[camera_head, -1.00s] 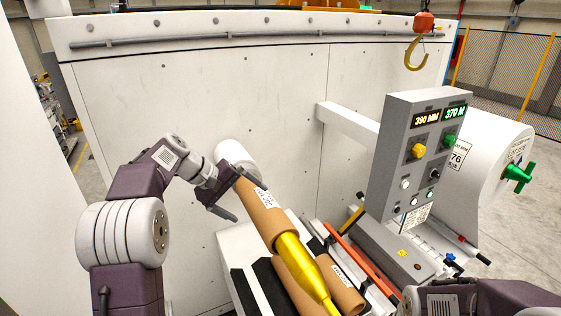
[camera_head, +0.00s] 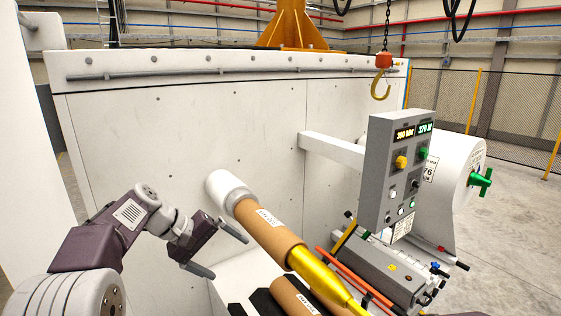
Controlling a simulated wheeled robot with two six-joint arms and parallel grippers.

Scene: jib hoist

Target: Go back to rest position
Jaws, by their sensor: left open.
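My left gripper (camera_head: 222,254) is open and empty in the head view. Its two dark fingers are spread apart, just left of a brown cardboard core (camera_head: 266,227). A gap shows between the fingers and the core. The core carries a white label and sits between a white round holder (camera_head: 226,188) on the wall and a yellow metal shaft (camera_head: 321,279). My right gripper is out of the picture.
A grey control box (camera_head: 386,170) with lit displays stands right of centre. A white roll (camera_head: 449,172) with a green knob (camera_head: 480,180) is behind it. Another cardboard core (camera_head: 290,297) lies below. A yellow hook (camera_head: 380,86) hangs above. Free floor is at the right.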

